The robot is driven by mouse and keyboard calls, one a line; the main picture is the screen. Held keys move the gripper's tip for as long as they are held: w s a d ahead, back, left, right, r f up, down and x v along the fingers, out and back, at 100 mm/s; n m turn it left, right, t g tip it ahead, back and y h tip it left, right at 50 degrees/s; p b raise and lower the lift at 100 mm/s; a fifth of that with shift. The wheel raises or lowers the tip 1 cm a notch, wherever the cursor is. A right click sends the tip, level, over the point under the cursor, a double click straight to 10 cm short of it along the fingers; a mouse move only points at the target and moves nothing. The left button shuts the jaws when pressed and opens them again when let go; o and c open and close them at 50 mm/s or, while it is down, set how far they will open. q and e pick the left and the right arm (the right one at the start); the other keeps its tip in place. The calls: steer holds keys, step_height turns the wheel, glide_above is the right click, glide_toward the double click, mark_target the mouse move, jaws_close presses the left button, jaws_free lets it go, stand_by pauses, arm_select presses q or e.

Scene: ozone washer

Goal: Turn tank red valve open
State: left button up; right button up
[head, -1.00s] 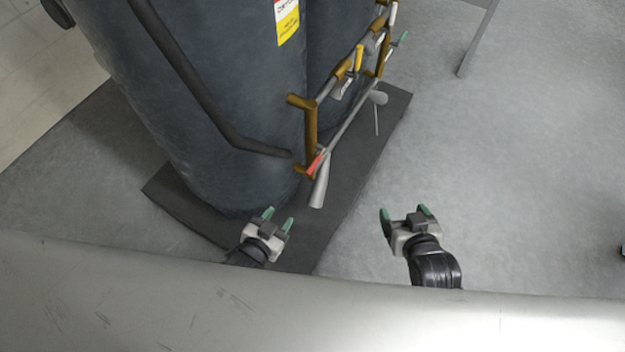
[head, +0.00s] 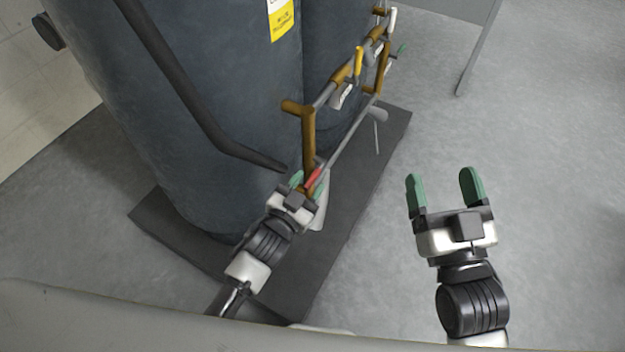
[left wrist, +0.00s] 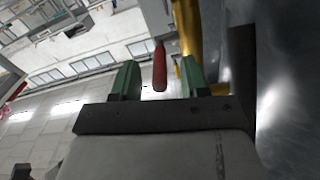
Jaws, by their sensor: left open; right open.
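The red valve handle (head: 314,176) is a small red lever at the low end of the brass and grey pipework beside the dark tank (head: 225,90). In the left wrist view the red handle (left wrist: 160,68) hangs between the two green fingertips, with space on both sides. My left gripper (head: 304,183) is open around the handle and partly covers the valve in the head view. It also shows in the left wrist view (left wrist: 158,80). My right gripper (head: 443,188) is open and empty, over bare floor to the right.
A brass pipe (head: 308,140) rises right by my left gripper, and it also shows close to the right finger in the wrist view (left wrist: 187,30). A yellow handle (head: 358,62) sits further up the pipework. The floor (head: 540,160) on the right is clear.

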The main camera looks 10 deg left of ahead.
arm_select(q)
steer(key=shift+x, duration=1.2)
arm_select(e)
steer(key=shift+s+a+r+t+y, duration=0.1)
steer(key=shift+s+r+t+y, duration=0.1)
steer(key=shift+r+t, duration=0.25)
steer(key=shift+s+r+t+y, duration=0.2)
steer(key=shift+r+t, duration=0.15)
steer(key=shift+r, duration=0.15)
arm_select(q)
steer(key=shift+c, duration=0.2)
jaws_close()
